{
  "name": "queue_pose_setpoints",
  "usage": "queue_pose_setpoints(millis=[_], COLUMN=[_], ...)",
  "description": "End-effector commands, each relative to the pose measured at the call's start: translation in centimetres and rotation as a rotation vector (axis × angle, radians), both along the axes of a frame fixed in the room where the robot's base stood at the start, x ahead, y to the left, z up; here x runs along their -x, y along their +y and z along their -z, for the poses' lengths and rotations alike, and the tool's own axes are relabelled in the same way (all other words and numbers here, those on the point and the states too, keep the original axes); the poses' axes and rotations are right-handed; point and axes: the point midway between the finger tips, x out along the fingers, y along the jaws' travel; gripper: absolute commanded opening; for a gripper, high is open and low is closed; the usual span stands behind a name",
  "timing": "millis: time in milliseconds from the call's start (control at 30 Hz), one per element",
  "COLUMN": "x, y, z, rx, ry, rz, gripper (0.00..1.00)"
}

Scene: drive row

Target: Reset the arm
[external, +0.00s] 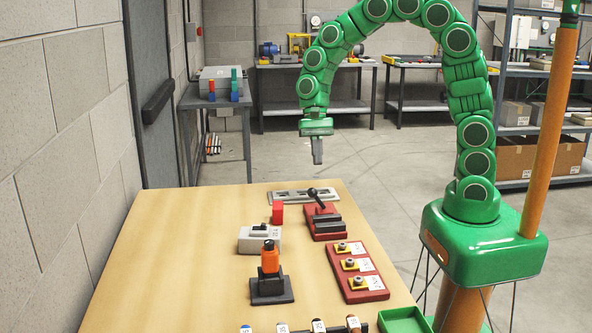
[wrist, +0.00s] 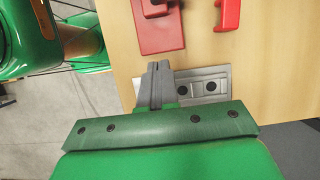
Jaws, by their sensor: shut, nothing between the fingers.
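My green arm rises from its base on the right of the external view and arches over to the left. My gripper (external: 317,152) hangs pointing down above the far edge of the wooden table (external: 170,250), well clear of its surface. The fingers are together with nothing between them. In the wrist view my gripper (wrist: 160,68) also shows its grey fingers closed, in front of a grey plate with dark round holes (wrist: 210,84). That plate also lies at the table's far end in the external view (external: 303,195).
On the table stand a red block (external: 278,213), a red-based lever device (external: 327,222), a grey switch box (external: 259,240), an orange-topped device (external: 270,260) and a red panel with knobs (external: 357,272). A green tray (external: 404,320) is at the front. The table's left side is clear.

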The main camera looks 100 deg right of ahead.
Motion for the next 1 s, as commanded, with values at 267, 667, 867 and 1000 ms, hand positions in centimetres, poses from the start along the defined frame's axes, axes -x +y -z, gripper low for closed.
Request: queue_pose_setpoints(millis=[267, 667, 867, 1000], x=[2.0, 8.6, 12.4, 15.1], y=[3.1, 9.7, 12.1, 13.4], z=[-1.8, -5.3, -6.5, -7.2], rx=[0.026, 0.087, 0.111, 0.127], ry=[-0.026, -0.09, -0.113, -0.13], rz=[-0.16, -0.593, -0.807, -0.956], gripper=[0.0, 0.0, 0.0, 0.0])
